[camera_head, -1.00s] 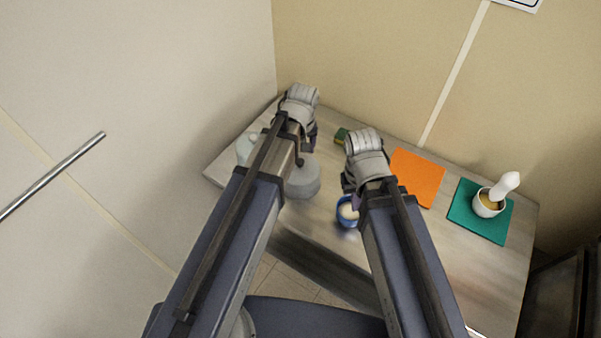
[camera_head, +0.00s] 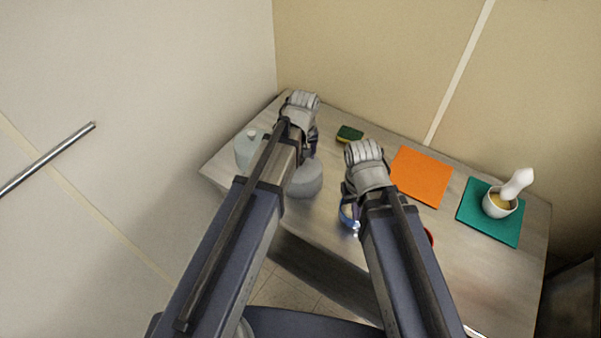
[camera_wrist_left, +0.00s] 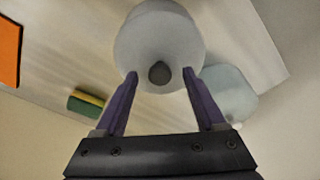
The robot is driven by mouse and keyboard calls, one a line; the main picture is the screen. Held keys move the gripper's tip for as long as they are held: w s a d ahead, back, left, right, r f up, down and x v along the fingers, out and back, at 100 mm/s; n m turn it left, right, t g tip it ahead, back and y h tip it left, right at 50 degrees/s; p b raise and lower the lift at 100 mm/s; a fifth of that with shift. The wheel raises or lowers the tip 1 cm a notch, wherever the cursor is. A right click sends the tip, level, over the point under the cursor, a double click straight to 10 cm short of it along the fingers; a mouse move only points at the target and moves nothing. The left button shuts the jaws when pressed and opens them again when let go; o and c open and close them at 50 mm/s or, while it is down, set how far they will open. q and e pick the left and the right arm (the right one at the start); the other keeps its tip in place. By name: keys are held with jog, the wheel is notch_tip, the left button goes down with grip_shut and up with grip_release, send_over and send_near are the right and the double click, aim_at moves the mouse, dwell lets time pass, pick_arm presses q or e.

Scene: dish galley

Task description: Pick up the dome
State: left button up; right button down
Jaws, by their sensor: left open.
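The dome is a pale grey rounded body with a dark round knob; I take it to be the dome (camera_wrist_left: 160,28) in the left wrist view. In the head view the grey dome (camera_head: 306,180) stands on the table, partly hidden by my left arm. My left gripper (camera_wrist_left: 160,74) is open, its purple fingers on either side of the knob with gaps showing. I cannot tell its height above the dome. In the head view my left gripper (camera_head: 313,146) is mostly hidden.
A pale translucent container (camera_head: 247,152) stands left of the dome.

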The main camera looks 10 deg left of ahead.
pick_arm(q)
grip_shut()
dwell(0.5)
dwell(0.8)
